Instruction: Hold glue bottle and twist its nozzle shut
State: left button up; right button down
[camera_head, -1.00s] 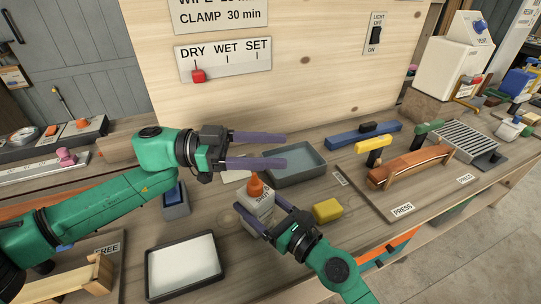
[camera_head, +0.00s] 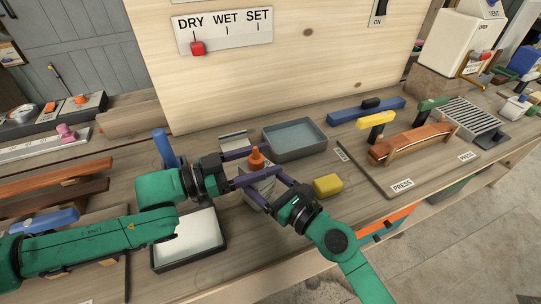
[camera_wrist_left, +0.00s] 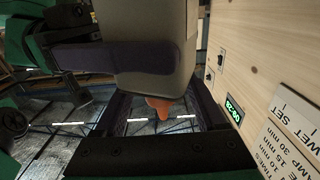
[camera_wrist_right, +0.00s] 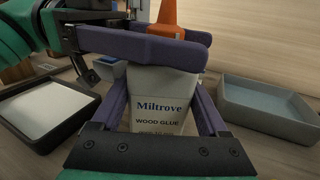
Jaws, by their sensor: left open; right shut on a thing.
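The glue bottle is a pale grey-white bottle (camera_head: 257,189) with an orange nozzle (camera_head: 257,157), upright in the middle of the bench. Its front label reads "Miltrove wood glue" in the right wrist view (camera_wrist_right: 160,105). My right gripper (camera_head: 262,186) is shut on the bottle's body, one finger on each side. My left gripper (camera_head: 252,165) is open at nozzle height, its purple fingers reaching in from the left. In the left wrist view the nozzle (camera_wrist_left: 160,106) points between the left fingers. Whether they touch it I cannot tell.
A grey tray (camera_head: 322,150) stands behind the bottle and a white-filled black tray (camera_head: 222,246) at front left. A yellow block (camera_head: 327,185) lies right of the bottle. The press board (camera_head: 370,192) is further right. A wooden panel (camera_head: 290,75) stands behind.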

pick_arm(q)
jog(key=shift+x, duration=1.05)
grip_shut()
jog(key=shift+r, duration=0.15)
jog(key=shift+m+g+h, duration=0.3)
jog(key=shift+m+g, duration=0.3)
jog(key=shift+g, duration=0.3)
jog(key=shift+s+m+g, duration=0.25)
jog(key=shift+m+g, duration=0.55)
jog(key=shift+g, duration=0.4)
jog(key=shift+s+m+g, duration=0.2)
jog(key=shift+m+g, duration=0.6)
jog(key=shift+g, duration=0.4)
jog(key=shift+s+m+g, duration=0.25)
jog(key=shift+m+g, duration=0.55)
jog(key=shift+g, duration=0.4)
pick_arm(e)
jog(key=shift+f, duration=0.1)
pick_arm(q)
grip_release()
jog(key=shift+s, duration=0.1)
